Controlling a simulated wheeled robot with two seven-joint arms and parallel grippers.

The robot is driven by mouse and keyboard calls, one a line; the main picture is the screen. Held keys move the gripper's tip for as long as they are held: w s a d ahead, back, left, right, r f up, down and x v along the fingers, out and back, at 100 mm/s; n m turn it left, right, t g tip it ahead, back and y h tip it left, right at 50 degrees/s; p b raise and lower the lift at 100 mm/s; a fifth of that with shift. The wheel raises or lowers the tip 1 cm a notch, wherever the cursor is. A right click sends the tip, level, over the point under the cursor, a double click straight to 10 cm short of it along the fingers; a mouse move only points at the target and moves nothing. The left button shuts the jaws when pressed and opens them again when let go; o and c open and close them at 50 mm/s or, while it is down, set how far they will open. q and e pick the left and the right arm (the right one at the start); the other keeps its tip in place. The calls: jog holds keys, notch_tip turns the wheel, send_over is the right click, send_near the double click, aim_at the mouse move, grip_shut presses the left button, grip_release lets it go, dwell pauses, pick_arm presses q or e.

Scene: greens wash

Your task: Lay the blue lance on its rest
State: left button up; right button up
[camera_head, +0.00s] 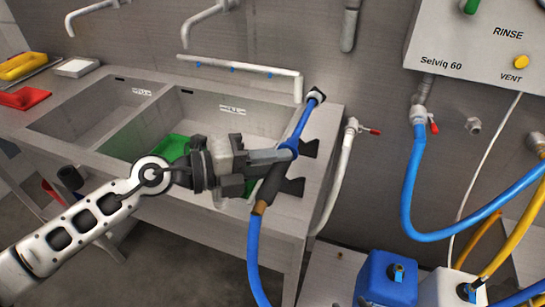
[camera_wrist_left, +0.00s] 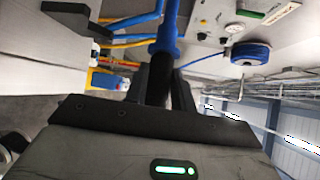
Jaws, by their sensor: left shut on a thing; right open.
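The blue lance (camera_head: 301,126) has a black nozzle end, a dark grip and a brass fitting joined to a blue hose (camera_head: 254,250). My left gripper (camera_head: 279,160) is shut on its dark grip and holds it tilted over the right end of the sink unit. In the left wrist view the lance (camera_wrist_left: 168,32) runs up from between the fingers (camera_wrist_left: 158,88). The rest shows as black brackets (camera_head: 309,148) at the sink's right edge, just right of and partly behind the lance. Whether lance and brackets touch, I cannot tell. My right gripper is not in view.
The sink (camera_head: 236,105) has two basins, with a green item (camera_head: 173,148) in the right one. A white pipe with a red tap (camera_head: 350,128) hangs right of the rest. A blue container (camera_head: 388,280) stands lower right. Other hoses hang from the dispenser (camera_head: 482,45).

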pick_arm(q)
jog(key=shift+s, duration=0.1)
jog(key=shift+f+b, duration=0.6)
jog(key=shift+f, duration=0.15)
notch_tip(320, 180, down, 4)
jog(key=b, duration=0.3)
jog(key=shift+f, duration=0.15)
jog(key=shift+f+b, duration=0.75)
jog(key=shift+f, duration=0.6)
pick_arm(e)
jog(key=f, duration=0.2)
jog(key=a+f, duration=0.1)
jog(key=shift+w, duration=0.35)
jog(key=shift+r, duration=0.15)
pick_arm(q)
jog(key=o, duration=0.8)
jog(key=shift+f, duration=0.1)
